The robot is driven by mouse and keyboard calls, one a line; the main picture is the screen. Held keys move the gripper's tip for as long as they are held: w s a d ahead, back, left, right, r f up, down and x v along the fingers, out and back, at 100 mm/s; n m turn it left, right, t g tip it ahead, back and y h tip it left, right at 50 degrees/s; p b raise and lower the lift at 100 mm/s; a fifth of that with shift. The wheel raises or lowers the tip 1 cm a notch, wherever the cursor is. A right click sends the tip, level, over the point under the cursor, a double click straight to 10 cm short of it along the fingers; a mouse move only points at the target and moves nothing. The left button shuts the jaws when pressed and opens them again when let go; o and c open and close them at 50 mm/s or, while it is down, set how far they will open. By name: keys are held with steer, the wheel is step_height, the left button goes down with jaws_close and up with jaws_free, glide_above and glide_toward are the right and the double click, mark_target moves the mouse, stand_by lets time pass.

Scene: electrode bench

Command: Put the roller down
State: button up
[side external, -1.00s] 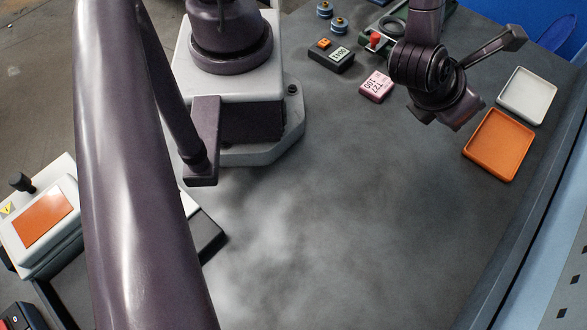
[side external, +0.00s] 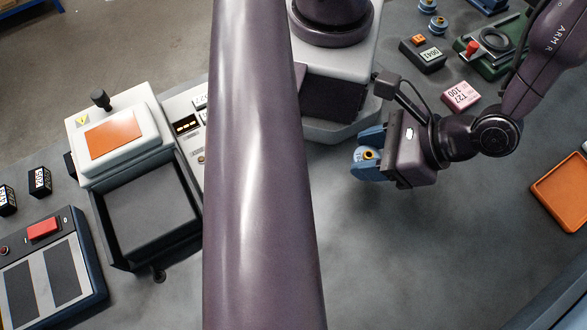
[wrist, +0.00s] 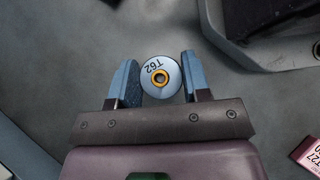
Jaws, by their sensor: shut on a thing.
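The roller (wrist: 160,78) is a small pale disc with a brass-coloured hub and the mark T62 on its face. In the wrist view it sits between the two blue fingers of my gripper (wrist: 161,70). My gripper also shows in the side view (side external: 366,153), at the right of centre, shut on the roller (side external: 368,157). The roller is held over the grey bench (side external: 400,250) near the pale base. I cannot tell how high it is above the bench.
Behind are a pink T27 block (side external: 461,96), a black box with an orange button (side external: 423,54) and two blue spools (side external: 433,24). An orange tray (side external: 545,187) lies at right. A dark bin (side external: 150,215) and orange-screened machine (side external: 112,138) stand left. Bench below my gripper is clear.

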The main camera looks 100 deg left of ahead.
steer(key=n+h, duration=0.1)
steer(key=d+n+h, duration=0.1)
steer(key=n, duration=0.1)
steer(key=s+r+n+h, duration=0.1)
steer(key=shift+d+r+n+t+h, duration=0.1)
steer(key=shift+d+n+t+h, duration=0.05)
steer(key=shift+n+t+h, duration=0.2)
glide_toward(330, 191)
steer(key=shift+x, duration=2.55)
steer(key=o, duration=1)
